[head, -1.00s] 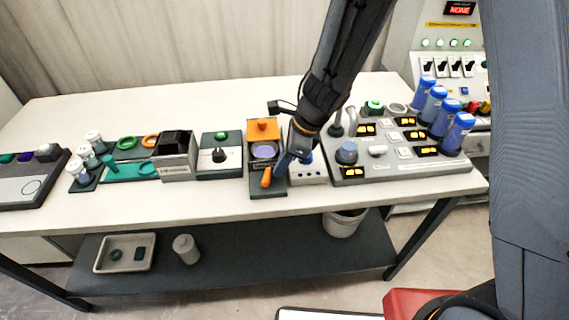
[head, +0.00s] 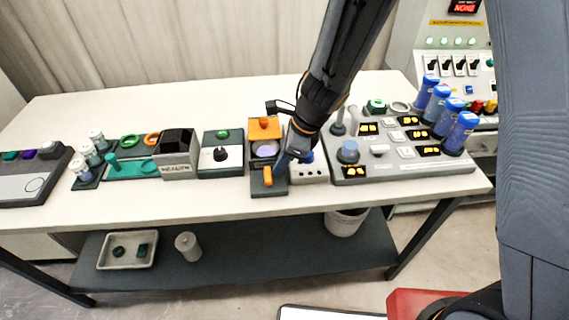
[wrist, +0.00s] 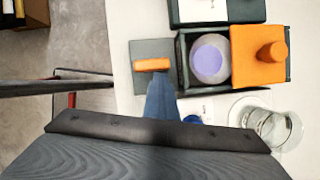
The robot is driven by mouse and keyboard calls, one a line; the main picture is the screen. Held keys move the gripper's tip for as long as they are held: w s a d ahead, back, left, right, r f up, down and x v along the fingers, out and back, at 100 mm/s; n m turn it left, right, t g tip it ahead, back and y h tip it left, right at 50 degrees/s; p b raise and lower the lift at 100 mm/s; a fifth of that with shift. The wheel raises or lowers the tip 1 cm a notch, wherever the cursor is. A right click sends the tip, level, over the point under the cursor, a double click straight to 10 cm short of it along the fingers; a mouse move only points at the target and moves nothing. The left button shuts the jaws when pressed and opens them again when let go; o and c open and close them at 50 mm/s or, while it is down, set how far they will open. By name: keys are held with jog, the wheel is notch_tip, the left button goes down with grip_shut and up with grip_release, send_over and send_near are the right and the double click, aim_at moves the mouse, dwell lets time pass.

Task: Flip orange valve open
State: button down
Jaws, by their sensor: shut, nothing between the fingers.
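The orange valve handle (head: 267,175) is a short bar on the dark front plate of a small dark unit. In the head view it points towards the table's front edge. In the wrist view the handle (wrist: 151,65) lies level across the grey plate. My gripper (head: 282,161) is shut and empty, just right of the handle. In the wrist view its blue-grey fingertips (wrist: 159,82) end right below the handle's right part; I cannot tell whether they touch it. Behind the handle are a round lilac disc (head: 265,149) and an orange block with a knob (head: 264,128).
A white box with holes (head: 312,173) stands close to the right of my gripper. Beyond it is a grey panel (head: 440,166) with blue cylinders and lit displays. A black-knob unit (head: 220,155) stands to the left. The table's front strip is clear.

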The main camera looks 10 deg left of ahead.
jog(key=shift+s+a, duration=0.35)
jog(key=d, duration=0.2)
jog(key=w+d, duration=0.1)
jog(key=d, duration=0.1)
jog(key=shift+w+b, duration=0.1)
jog(key=shift+b, duration=0.25)
jog(key=w+v, duration=0.1)
jog(key=v, duration=0.9)
jog(key=shift+w+d+b, duration=0.2)
jog(key=shift+d+b, duration=0.1)
jog(key=shift+b, duration=0.05)
